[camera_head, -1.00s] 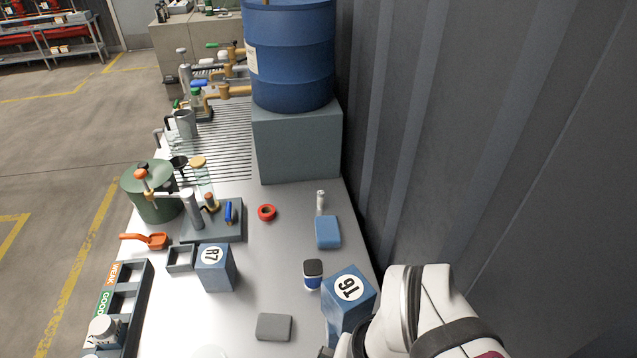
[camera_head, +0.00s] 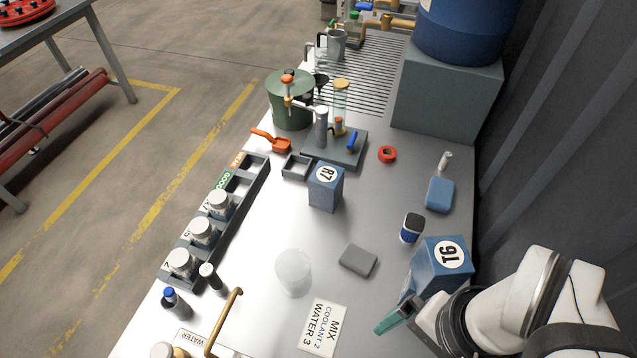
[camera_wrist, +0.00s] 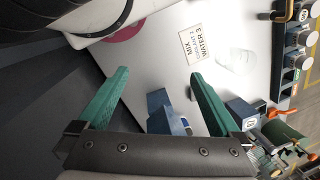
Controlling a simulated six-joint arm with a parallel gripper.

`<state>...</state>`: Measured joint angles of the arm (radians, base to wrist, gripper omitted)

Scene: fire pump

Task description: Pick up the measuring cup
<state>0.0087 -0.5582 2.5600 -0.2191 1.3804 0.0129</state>
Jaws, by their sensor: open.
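The measuring cup appears to be the clear, frosted cup (camera_head: 293,272) on the pale bench, left of the grey block. It stands beside the printed mix card. In the wrist view the cup (camera_wrist: 237,60) is faint against the bench, beyond and to the right of my right finger. My gripper (camera_wrist: 160,74) has two teal fingers spread apart with nothing held between them. In the head view my gripper (camera_head: 395,319) is at the lower right, beside the blue box marked 16 or 91, apart from the cup; its other finger is hidden.
The blue numbered box (camera_head: 441,267) stands close to my gripper. Around the cup are the mix card (camera_head: 323,327), a grey block (camera_head: 358,260), the R7 box (camera_head: 325,188) and a rack of jars (camera_head: 229,218). A curved brass pipe (camera_head: 225,319) rises in front.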

